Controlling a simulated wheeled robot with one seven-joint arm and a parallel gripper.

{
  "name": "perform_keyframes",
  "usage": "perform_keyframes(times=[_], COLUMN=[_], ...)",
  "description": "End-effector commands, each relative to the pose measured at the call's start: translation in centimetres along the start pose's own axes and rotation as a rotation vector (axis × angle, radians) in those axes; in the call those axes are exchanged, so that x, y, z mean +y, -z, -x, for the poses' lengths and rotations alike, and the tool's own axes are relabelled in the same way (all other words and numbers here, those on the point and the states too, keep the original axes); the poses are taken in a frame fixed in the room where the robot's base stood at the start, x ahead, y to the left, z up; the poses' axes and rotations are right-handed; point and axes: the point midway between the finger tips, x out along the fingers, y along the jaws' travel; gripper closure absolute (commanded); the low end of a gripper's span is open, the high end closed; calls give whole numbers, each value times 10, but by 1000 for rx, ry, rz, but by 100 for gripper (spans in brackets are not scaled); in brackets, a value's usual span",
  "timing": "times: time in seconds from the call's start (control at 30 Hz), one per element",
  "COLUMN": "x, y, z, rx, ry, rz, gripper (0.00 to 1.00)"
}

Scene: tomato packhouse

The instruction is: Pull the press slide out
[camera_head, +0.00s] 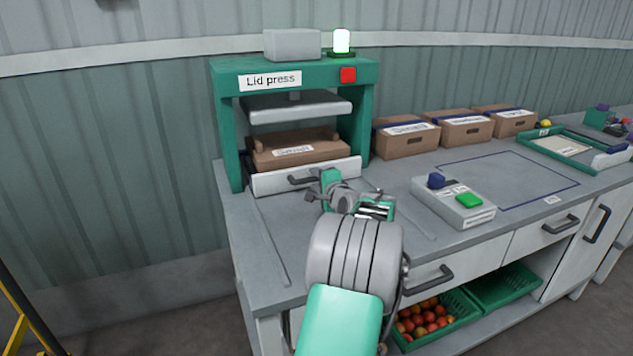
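The lid press (222,125) is a green frame on the left of the bench, with a grey plate raised above its slide. The press slide (265,184) has a pale front panel with a dark bar handle (298,181), and carries a brown labelled carton (268,151) inside the frame. My gripper (318,190) is at the right end of the handle, in front of the panel. My wrist and the gripper's own body hide its fingertips, so I cannot tell whether it touches the handle or how far its fingers are apart.
A control box (452,203) with a green button stands right of my arm. Several cartons (405,142) line the back, with a green tray (585,149) farther right. A marked bench area (510,175) is bare. Tomatoes (425,317) fill a crate below.

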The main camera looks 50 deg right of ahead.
Motion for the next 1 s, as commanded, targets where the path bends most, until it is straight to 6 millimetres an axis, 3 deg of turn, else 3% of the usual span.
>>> perform_keyframes(times=[0.43, 1.0], x=[0, 0], y=[0, 0], z=[0, 0], rx=[-1, -1], ry=[0, 0], rz=[1, 1], gripper=[100, 100])
